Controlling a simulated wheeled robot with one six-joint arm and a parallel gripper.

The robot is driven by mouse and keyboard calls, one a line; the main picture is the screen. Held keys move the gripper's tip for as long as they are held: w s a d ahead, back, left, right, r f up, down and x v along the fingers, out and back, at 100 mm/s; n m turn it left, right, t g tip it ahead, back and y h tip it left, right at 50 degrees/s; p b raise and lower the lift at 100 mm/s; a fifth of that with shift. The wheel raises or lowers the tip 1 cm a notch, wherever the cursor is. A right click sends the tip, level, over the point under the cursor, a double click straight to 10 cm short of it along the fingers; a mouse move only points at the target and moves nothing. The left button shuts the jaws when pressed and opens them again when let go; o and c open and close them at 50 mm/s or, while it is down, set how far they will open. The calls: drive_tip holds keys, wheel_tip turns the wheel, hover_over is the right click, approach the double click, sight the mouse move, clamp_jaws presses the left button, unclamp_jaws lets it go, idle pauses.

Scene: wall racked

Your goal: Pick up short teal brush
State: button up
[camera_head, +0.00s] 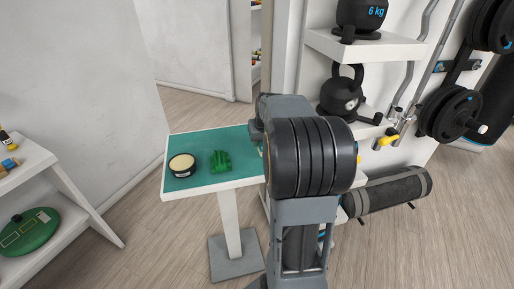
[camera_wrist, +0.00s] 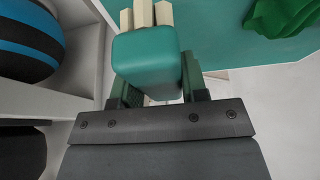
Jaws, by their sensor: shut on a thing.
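The short teal brush (camera_wrist: 147,62) shows in the wrist view as a rounded teal block with pale bristle-like strips at its far end. My gripper (camera_wrist: 160,92) is shut on it, one dark green finger on each side. The brush is over or near the edge of the teal-topped table; I cannot tell whether it touches the top. In the head view my arm hides the gripper and the brush.
The teal-topped table (camera_head: 222,178) holds a round dark tub with a pale top (camera_head: 182,164) and a green crumpled-looking object (camera_head: 220,161). A wall rack with kettlebells (camera_head: 341,92) stands close on the right. A shelf (camera_head: 62,215) is at the left. Floor between is clear.

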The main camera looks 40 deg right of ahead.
drive_tip(key=s+d+r+b, duration=0.1)
drive_tip(key=s+d+r, duration=0.4)
drive_tip(key=s+r, duration=0.3)
drive_tip(key=s, duration=0.3)
drive_tip(key=shift+s, duration=0.1)
drive_tip(key=o, duration=0.4)
drive_tip(key=shift+c, duration=1.4)
